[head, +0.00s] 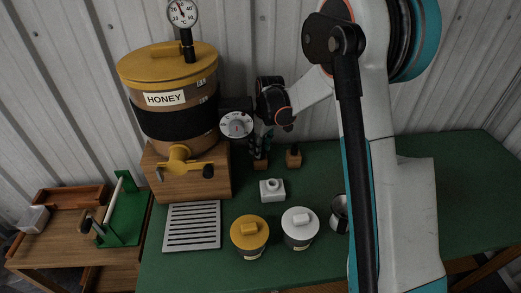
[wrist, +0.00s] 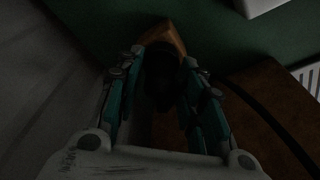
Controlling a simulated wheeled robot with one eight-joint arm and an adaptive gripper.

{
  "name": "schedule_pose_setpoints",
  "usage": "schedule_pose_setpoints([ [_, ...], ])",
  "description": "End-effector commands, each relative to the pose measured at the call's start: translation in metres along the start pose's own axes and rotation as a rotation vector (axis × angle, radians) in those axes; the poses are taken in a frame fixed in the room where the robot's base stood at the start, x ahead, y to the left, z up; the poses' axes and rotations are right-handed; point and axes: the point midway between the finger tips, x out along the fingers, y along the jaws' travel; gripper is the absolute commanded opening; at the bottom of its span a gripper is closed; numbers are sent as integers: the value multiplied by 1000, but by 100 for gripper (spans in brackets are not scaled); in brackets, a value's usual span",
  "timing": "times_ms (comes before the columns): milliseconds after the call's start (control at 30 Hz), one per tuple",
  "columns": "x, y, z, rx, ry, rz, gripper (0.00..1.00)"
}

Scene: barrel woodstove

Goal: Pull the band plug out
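The honey tank (head: 165,75) stands on a wooden base, with the black band (head: 180,122) around its middle. My gripper (head: 262,146) points down just right of the tank, over a small wooden block (head: 260,164). In the wrist view, my gripper (wrist: 163,60) has its teal fingers on either side of a dark plug-like piece (wrist: 163,80), in front of the wooden block (wrist: 164,36). The view is dark, and I cannot tell whether the fingers touch the piece. A second wooden block with a dark top (head: 293,158) stands apart to the right.
A dial box (head: 236,124) is beside the tank, close to my gripper. A white block (head: 272,190), a yellow-lidded jar (head: 250,234), a white-lidded jar (head: 300,228) and a metal cup (head: 339,213) stand in front. A slotted grate (head: 192,226) lies below the tap. The green tabletop (head: 465,190) is clear at right.

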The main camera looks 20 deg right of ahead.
Motion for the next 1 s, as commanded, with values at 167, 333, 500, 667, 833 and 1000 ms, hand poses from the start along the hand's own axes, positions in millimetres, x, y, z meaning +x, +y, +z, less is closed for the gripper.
schedule_pose_setpoints([
  [167,0,0,0,0,0,0,0],
  [333,0,0,0,0,0,0,0],
  [500,-2,0,0,0,0,0,0],
  [667,-4,0,-1,0,0,0,0],
  [833,-7,0,-1,0,0,0,0],
  [1000,-9,0,-1,0,0,0,0],
])
